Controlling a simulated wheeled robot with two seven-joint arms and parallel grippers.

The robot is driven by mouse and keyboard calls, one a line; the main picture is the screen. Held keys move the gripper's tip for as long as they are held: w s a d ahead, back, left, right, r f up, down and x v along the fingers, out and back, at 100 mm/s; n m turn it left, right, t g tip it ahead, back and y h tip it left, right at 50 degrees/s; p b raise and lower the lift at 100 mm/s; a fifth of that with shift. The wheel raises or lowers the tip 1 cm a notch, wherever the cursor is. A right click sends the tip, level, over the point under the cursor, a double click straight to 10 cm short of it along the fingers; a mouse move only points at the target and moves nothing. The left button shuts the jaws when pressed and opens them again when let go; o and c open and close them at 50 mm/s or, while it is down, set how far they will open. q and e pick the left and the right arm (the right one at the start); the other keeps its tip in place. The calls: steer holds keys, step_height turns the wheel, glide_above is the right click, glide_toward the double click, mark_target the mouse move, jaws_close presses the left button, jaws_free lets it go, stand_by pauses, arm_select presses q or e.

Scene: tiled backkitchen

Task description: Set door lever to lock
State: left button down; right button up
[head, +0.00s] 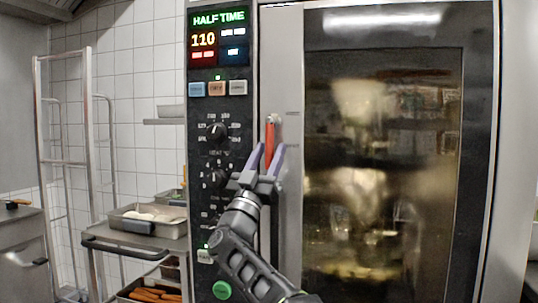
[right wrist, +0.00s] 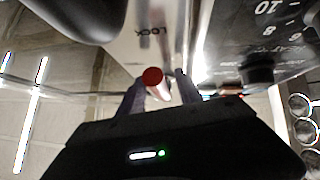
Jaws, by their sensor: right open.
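The door lever (head: 270,137) is a red handle on the steel strip at the left edge of the oven door (head: 380,200). In the head view it stands roughly upright. My right gripper (head: 269,152) is open, with one purple-grey finger on each side of the lever's lower part. In the right wrist view the lever's round red end (right wrist: 153,78) shows between the two fingers (right wrist: 160,84). I cannot tell whether either finger touches it. An upside-down LOCK label (right wrist: 153,31) shows on the steel near the lever. My left gripper is not in view.
A black control panel (head: 218,120) with a lit display reading HALF TIME and 110, buttons and knobs stands just left of the lever. Further left are a trolley (head: 115,243) with trays and a tall metal rack (head: 90,130). The glass door is to the right.

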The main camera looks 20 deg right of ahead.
steer(key=shift+s+a+f, duration=0.2)
steer(key=shift+a+f, duration=0.05)
steer(key=shift+f, duration=0.15)
steer(key=b+v, duration=0.2)
steer(key=v, duration=0.5)
steer(key=shift+r, duration=0.1)
